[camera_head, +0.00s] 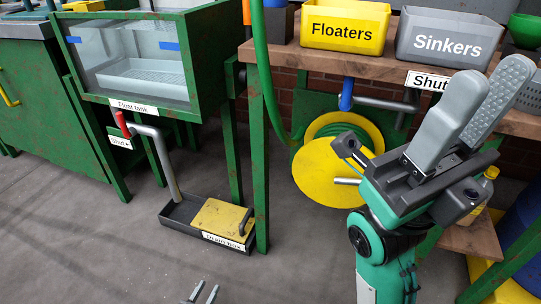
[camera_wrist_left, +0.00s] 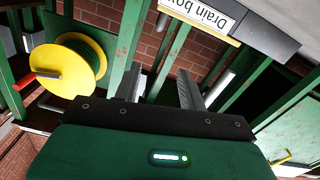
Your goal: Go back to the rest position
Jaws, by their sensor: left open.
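My left gripper (camera_head: 201,293) shows only as two grey fingertips at the bottom edge of the head view, low over the grey floor. They are apart with nothing between them. In the left wrist view my left gripper (camera_wrist_left: 160,84) has its two fingers spread and empty. My right gripper (camera_head: 484,88) is raised large at the right of the head view, fingers pointing up. Its grey fingers are apart, a dotted inner pad shows, and it holds nothing.
The green float tank (camera_head: 130,62) stands at upper left, with a black drain tray (camera_head: 178,218) below. A yellow Floaters bin (camera_head: 345,25) and a grey Sinkers bin (camera_head: 447,40) stand on a wooden bench (camera_head: 300,56). A yellow hose reel (camera_head: 325,172) is beneath. Floor at lower left is clear.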

